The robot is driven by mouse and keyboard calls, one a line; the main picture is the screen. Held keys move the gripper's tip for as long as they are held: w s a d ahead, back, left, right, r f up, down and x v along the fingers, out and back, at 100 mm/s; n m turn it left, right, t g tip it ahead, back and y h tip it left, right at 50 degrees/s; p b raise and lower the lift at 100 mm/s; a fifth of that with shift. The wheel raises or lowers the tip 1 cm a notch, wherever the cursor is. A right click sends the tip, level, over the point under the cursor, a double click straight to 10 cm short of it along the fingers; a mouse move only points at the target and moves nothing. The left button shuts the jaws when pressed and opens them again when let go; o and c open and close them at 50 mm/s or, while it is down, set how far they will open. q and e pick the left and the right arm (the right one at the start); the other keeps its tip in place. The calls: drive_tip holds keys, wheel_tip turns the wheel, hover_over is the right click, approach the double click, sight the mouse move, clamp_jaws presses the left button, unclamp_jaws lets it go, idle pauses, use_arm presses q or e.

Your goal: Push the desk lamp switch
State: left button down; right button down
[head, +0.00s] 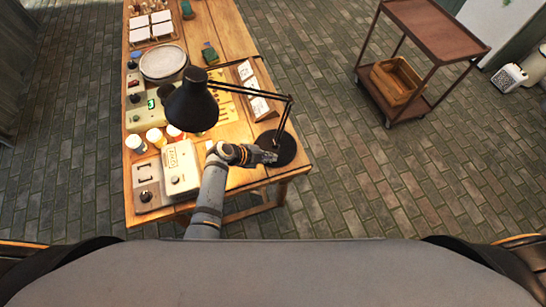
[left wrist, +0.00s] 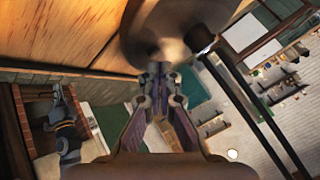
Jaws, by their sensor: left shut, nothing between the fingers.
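The black desk lamp (head: 190,103) stands at the near right corner of the wooden table. Its shade hangs over the table and its thin arm runs right, down to a round black base (head: 287,142). My left gripper (head: 273,157) is shut and empty, with its tips at the front part of the base. In the left wrist view the closed fingertips (left wrist: 158,70) point at the round base (left wrist: 165,42); I cannot tell whether they touch it. The switch itself cannot be made out. A small grey arm end (left wrist: 60,105) at the left of that view looks like my right gripper.
The table (head: 222,30) carries a white box with a knob (head: 180,170), small paint cups (head: 155,137), a round plate (head: 163,62) and framed pieces (head: 260,105) near the lamp. A brown cart (head: 435,28) stands apart at the right. Floor between is clear.

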idle(0.3)
use_arm(q)
drive_tip(key=shift+f+b, duration=0.5)
drive_tip(key=shift+r, duration=0.1)
drive_tip(key=shift+r+p, duration=0.4)
drive_tip(key=shift+r, duration=0.1)
wheel_tip(320, 180, up, 6)
drive_tip(key=p, duration=0.5)
